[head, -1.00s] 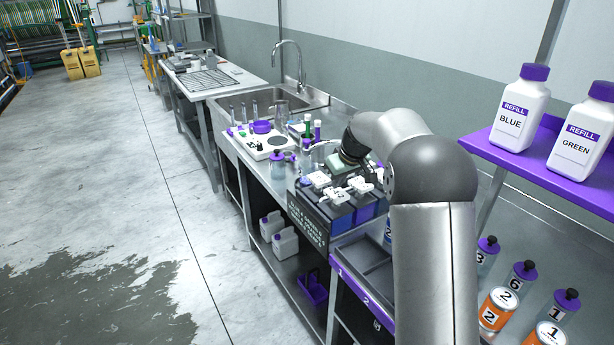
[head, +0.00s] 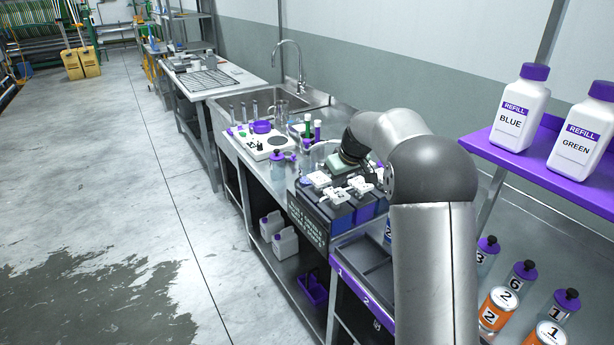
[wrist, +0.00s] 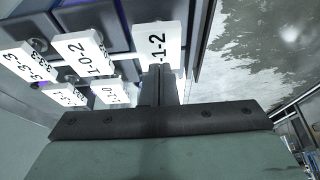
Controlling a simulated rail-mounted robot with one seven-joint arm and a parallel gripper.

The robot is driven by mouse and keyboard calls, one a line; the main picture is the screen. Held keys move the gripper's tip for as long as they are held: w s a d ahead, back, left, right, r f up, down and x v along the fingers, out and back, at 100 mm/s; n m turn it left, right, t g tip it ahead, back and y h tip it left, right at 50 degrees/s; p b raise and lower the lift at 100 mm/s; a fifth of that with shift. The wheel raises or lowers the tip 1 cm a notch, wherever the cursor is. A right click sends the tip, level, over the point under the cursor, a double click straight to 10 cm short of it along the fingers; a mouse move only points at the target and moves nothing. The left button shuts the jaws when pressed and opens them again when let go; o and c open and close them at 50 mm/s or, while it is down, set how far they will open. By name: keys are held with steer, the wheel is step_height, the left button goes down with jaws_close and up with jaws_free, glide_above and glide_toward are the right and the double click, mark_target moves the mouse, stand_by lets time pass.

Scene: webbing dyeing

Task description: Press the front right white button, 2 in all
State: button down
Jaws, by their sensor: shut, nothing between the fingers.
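A dark dispenser block (head: 309,222) stands on the bench with several white button pieces (head: 335,195) on top. In the wrist view, white pieces carry printed numbers, such as one ending in "1-2" (wrist: 157,46) and another reading "1-0-2" (wrist: 84,50). My gripper (wrist: 161,70) is shut and empty, its dark fingertips overlapping the lower edge of the "1-2" piece in the picture. I cannot tell whether they touch it. In the head view my gripper's body is over the back of the block and its fingertips cannot be made out.
Behind the block are a white device (head: 262,141), a capped bottle (head: 277,166) and a sink (head: 265,101). A purple shelf (head: 560,180) with refill bottles is at right, above numbered bottles and orange cans (head: 497,309). Open floor lies left.

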mark_target(336, 192)
steer(key=shift+f+b, duration=1.05)
steer(key=shift+f, duration=0.45)
steer(key=shift+r, duration=0.1)
steer(key=shift+r+p, duration=0.85)
steer(key=shift+r, duration=0.35)
steer(key=shift+f, duration=0.2)
steer(key=shift+f+b, duration=0.9)
steer(key=shift+f, duration=0.15)
steer(key=shift+r, duration=0.1)
steer(key=shift+r+p, duration=0.9)
steer(key=shift+r, duration=0.4)
steer(key=shift+r, duration=0.1)
